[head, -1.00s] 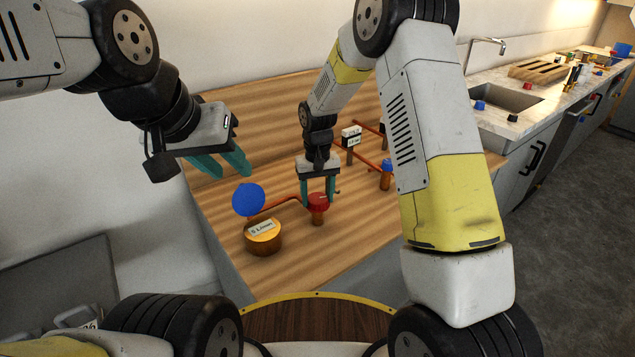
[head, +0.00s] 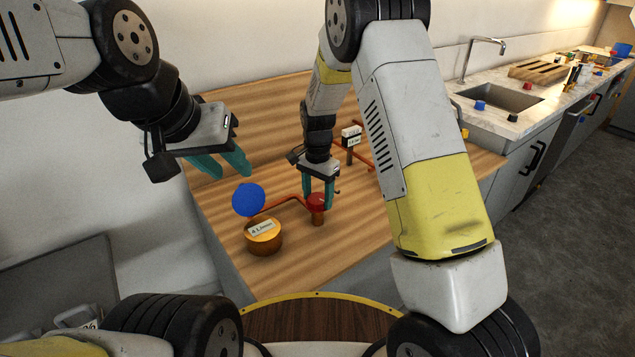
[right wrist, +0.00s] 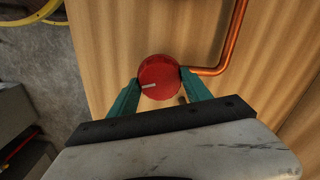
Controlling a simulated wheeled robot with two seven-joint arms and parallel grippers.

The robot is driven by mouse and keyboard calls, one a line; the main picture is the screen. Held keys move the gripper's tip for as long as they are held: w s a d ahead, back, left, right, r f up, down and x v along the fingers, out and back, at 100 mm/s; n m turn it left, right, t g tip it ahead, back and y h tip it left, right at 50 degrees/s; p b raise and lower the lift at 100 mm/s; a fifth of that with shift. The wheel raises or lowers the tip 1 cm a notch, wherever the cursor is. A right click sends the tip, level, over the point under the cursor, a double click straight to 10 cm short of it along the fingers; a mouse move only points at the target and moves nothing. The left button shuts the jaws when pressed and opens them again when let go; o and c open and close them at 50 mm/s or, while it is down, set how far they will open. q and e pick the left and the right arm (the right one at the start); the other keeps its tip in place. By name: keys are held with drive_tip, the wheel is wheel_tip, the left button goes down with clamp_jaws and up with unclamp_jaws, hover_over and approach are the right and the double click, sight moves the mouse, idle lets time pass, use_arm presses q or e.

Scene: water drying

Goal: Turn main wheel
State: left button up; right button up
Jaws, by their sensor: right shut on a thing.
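The red wheel (head: 315,202) sits on top of an upright copper fitting on the wooden counter. My right gripper (head: 317,200) points down over it with its teal fingers on either side. In the right wrist view the red wheel (right wrist: 159,77) has a pale mark on its left part, and the fingers of my right gripper (right wrist: 160,90) close on its sides. A copper pipe (head: 287,201) runs from the fitting to a brass meter with a label (head: 263,236) and an open blue lid (head: 248,199). My left gripper (head: 235,165) hangs open and empty above the counter's left part.
The wooden counter (head: 300,260) has bare room in front of the pipes. A labelled white box (head: 351,132) and more copper pipe stand behind my right arm. A sink (head: 500,97) and small coloured objects are on the marble counter at right.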

sight(318, 198)
drive_tip(key=shift+w+m, duration=0.1)
drive_tip(key=shift+m, duration=1)
drive_tip(key=o, duration=1.4)
drive_tip(key=shift+r, duration=0.1)
wheel_tip(318, 198, up, 8)
drive_tip(key=shift+f, duration=0.15)
